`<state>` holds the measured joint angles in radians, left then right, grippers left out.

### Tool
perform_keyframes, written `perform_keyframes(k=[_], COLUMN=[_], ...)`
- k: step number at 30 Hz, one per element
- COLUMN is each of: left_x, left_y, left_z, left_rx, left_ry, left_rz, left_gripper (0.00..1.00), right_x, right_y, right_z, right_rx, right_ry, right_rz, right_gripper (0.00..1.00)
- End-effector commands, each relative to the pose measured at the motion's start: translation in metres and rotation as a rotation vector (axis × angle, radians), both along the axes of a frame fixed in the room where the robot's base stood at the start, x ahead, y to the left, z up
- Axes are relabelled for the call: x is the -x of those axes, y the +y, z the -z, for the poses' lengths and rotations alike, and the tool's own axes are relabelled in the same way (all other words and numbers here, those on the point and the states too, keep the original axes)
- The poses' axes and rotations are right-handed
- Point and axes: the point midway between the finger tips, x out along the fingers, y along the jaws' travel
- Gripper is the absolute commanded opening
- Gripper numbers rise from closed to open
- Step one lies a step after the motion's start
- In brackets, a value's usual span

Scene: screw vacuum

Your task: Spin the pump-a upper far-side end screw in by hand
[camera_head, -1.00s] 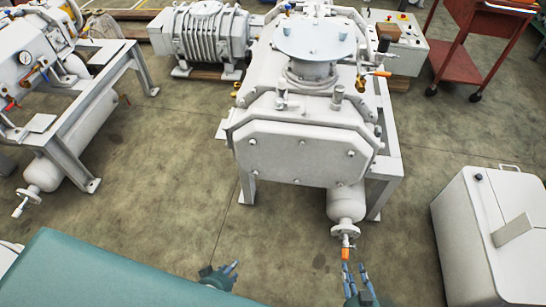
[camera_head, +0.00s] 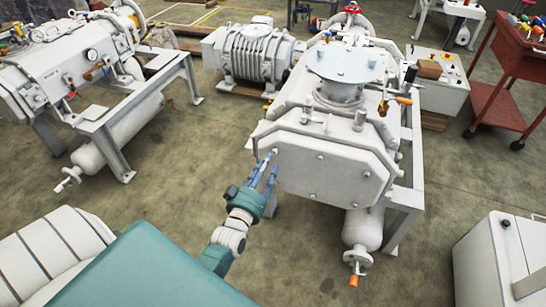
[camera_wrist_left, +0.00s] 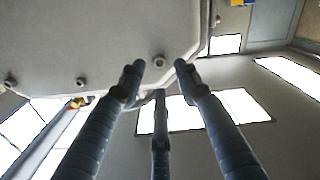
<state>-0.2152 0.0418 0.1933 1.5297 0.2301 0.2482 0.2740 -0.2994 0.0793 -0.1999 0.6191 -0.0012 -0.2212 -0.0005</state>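The pale grey pump (camera_head: 335,120) stands in the middle of the head view, with a flat end plate (camera_head: 335,178) facing me. Several screws sit around the plate's edge. One screw at its upper left corner (camera_head: 275,151) is just beyond my left fingertips. My left gripper (camera_head: 269,163) reaches up to that corner with its fingers apart. In the left wrist view, a screw head (camera_wrist_left: 159,62) shows between the open, empty fingertips of my left gripper (camera_wrist_left: 158,72). I cannot tell whether they touch it. My right gripper is not in view.
A similar pump (camera_head: 75,65) on a grey frame stands at the left. A valve with an orange handle (camera_head: 355,280) hangs below the pump's front. A white cabinet (camera_head: 500,258) stands at the right, and a red cart (camera_head: 500,100) behind it. Floor between is clear.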

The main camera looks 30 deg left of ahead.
Motion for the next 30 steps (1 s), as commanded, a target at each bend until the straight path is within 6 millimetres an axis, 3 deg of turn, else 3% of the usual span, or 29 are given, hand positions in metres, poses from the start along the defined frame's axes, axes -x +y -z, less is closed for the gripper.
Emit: perform_keyframes(k=[3, 9, 20, 25, 30], left_x=[-0.022, -0.043, -0.047, -0.047, -0.046], left_y=[0.005, 0.010, 0.011, 0.011, 0.011], left_z=[-0.001, 0.000, 0.001, 0.001, 0.001], left_rx=[0.000, -0.001, -0.001, -0.001, 0.000], left_ry=[-0.001, 0.001, 0.002, 0.002, 0.003], left_rz=[0.000, 0.000, 0.001, 0.001, 0.001], left_gripper=[0.33, 0.33, 0.33, 0.00, 0.00], right_x=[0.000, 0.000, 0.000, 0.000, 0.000], right_y=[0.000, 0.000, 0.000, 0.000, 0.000], right_z=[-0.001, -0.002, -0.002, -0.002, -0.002], right_rx=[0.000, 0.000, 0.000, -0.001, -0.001], right_ry=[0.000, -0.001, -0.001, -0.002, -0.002], right_rz=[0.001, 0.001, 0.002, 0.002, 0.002], right_gripper=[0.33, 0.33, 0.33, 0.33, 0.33])
